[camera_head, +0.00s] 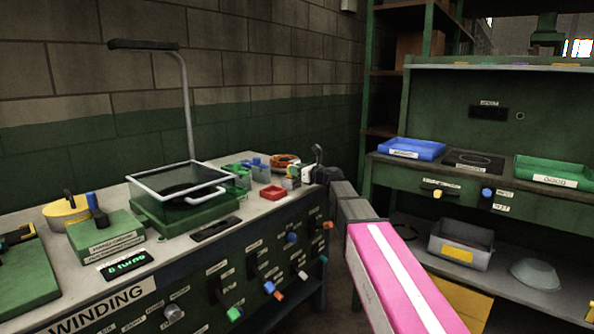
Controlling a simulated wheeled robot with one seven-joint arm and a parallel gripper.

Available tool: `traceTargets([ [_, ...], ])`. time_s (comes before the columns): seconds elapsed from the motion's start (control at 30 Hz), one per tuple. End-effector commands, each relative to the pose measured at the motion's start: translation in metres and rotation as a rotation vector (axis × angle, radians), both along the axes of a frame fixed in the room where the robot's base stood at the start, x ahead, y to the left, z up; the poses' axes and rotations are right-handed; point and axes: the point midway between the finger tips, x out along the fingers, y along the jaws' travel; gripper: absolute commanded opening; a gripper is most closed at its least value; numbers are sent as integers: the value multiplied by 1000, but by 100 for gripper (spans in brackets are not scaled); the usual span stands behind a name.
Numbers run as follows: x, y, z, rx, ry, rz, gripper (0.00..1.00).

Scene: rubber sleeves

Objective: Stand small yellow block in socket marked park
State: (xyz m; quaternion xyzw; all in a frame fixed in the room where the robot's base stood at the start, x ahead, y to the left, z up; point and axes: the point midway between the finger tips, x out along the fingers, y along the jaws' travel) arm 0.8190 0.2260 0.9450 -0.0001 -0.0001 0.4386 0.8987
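My gripper (309,172) is at the far right end of the winding bench (222,268), at the end of my pink and white arm. It is small and seen from behind and the side, so I cannot tell whether its fingers are open or shut. A small patch of yellow and white (292,174) shows right beside the fingers; I cannot tell whether it is the small yellow block or whether it is held. Green and blue holders (246,170) stand just left of my gripper. No socket marked park can be read at this size.
A red tray (272,192) and an orange ring (285,160) lie near my gripper. A green box with a clear framed cover (180,183) stands mid-bench under a lamp. Knobs stick out of the bench front. A second bench with blue (411,149) and green (554,171) trays stands right.

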Motion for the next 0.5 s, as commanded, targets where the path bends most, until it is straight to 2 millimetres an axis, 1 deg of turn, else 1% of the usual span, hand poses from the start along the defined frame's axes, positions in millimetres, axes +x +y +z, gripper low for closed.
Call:
traceTargets([
  [0.03, 0, 0, 0, 0, 0, 0, 44],
  [0.07, 0, 0, 0, 0, 0, 0, 54],
  [0.1, 0, 0, 0, 0, 0, 0, 56],
  [0.43, 0, 0, 3, 0, 0, 0, 56],
  [0.5, -5, -5, 3, 0, 0, -1, 56],
])
